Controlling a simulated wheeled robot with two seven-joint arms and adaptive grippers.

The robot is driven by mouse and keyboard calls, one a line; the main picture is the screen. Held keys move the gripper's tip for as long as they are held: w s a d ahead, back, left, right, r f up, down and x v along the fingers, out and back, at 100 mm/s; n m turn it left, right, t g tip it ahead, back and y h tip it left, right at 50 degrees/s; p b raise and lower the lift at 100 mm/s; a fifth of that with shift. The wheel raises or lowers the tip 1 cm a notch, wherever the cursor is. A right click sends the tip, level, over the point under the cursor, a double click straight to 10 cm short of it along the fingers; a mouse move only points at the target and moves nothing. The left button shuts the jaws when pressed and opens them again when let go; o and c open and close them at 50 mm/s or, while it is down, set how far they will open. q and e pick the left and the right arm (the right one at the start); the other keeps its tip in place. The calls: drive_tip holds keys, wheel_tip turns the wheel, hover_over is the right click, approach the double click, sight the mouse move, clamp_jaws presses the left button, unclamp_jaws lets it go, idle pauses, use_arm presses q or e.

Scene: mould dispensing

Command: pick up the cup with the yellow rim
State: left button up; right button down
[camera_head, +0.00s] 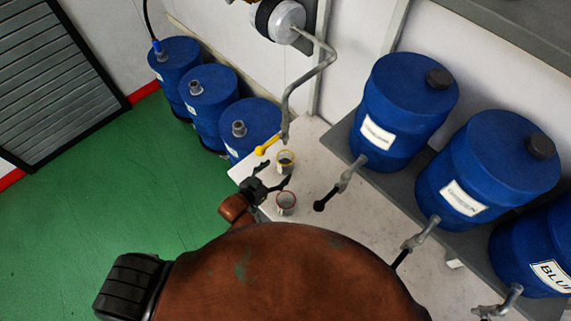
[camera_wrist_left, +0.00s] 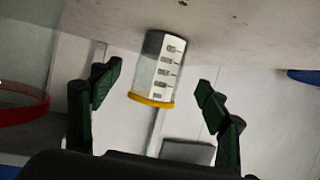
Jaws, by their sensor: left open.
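The cup with the yellow rim (camera_head: 285,165) stands on the pale table below the yellow-handled tap in the head view. In the left wrist view this clear cup (camera_wrist_left: 155,68), with dark marks on a white strip, appears upside down, yellow rim lowest. My left gripper (camera_head: 273,176) is open beside the cup. In the wrist view the cup lies between the two spread fingers (camera_wrist_left: 158,88), with a gap on each side. Whether it is within finger depth is unclear. My right gripper is not in view.
A cup with a red rim (camera_head: 286,203) stands close to my left gripper; its rim (camera_wrist_left: 22,108) shows at the wrist view's left. Taps with black handles reach over the table (camera_head: 350,228) from blue barrels (camera_head: 400,100). More blue drums (camera_head: 207,100) stand on the green floor.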

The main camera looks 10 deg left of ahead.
sight(290, 160)
use_arm(q)
drive_tip(key=x, duration=0.6)
drive_tip(key=shift+w+d+f, duration=0.1)
drive_tip(key=shift+w, duration=0.1)
drive_tip(key=shift+c, duration=0.7)
drive_tip(key=c, duration=1.2)
